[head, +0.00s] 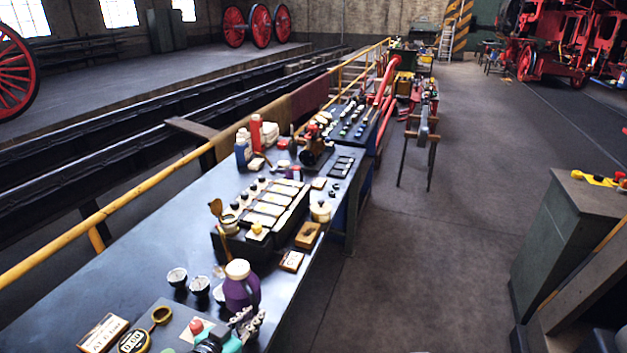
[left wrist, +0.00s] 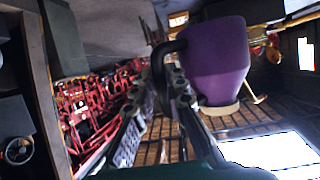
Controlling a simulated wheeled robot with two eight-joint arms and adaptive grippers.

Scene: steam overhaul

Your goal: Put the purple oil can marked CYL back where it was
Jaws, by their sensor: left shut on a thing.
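The purple oil can (head: 241,291) with a cream cap is at the near right edge of the dark workbench (head: 120,268). My left gripper (head: 246,322) is just in front of it, low in the head view. In the left wrist view, the purple can (left wrist: 215,62) appears cap down, its dark handle (left wrist: 166,49) at the fingertips of my left gripper (left wrist: 166,80). The gripper is shut on this handle. No CYL mark is readable on the can. I cannot tell whether its base touches the bench. My right gripper is not in view.
A card (head: 103,334) and a round 0.00 dial (head: 134,341) lie at near left. The bench's left middle is bare.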

